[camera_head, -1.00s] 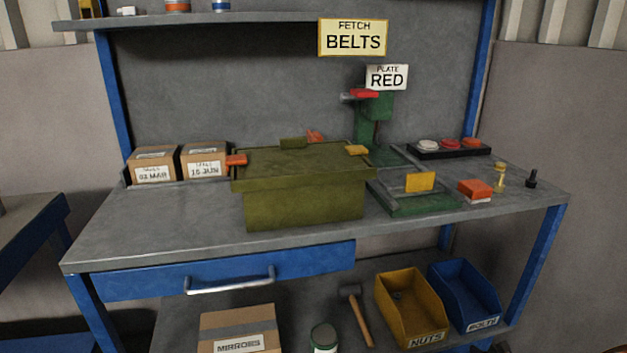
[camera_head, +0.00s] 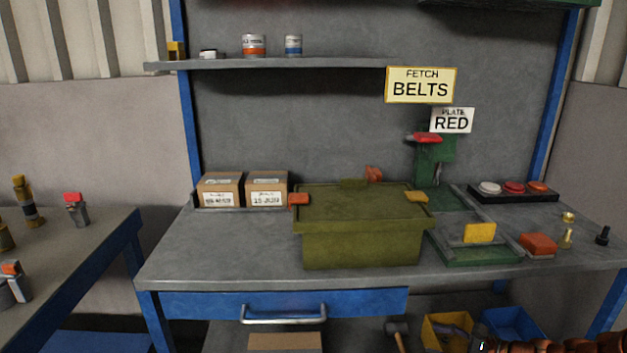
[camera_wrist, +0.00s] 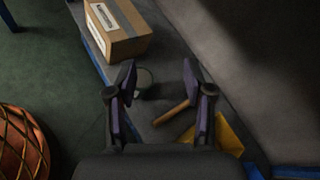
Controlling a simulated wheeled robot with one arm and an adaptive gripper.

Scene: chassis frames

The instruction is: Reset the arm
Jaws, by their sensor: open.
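My gripper (camera_wrist: 158,80) shows in the wrist view with its two dark fingers spread wide and nothing held between them. It points down toward the lower shelf of the bench. In the head view the gripper fingers cannot be made out clearly; a dark shape at the bottom right covers part of the yellow bin (camera_head: 440,325).
The bench top (camera_head: 220,250) carries an olive lidded box (camera_head: 360,245), two small cartons (camera_head: 220,188), a green press (camera_head: 432,165) and a red block (camera_head: 538,243). Its front left is clear. A drawer handle (camera_head: 284,318) sticks out. A side table (camera_head: 90,255) stands left.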

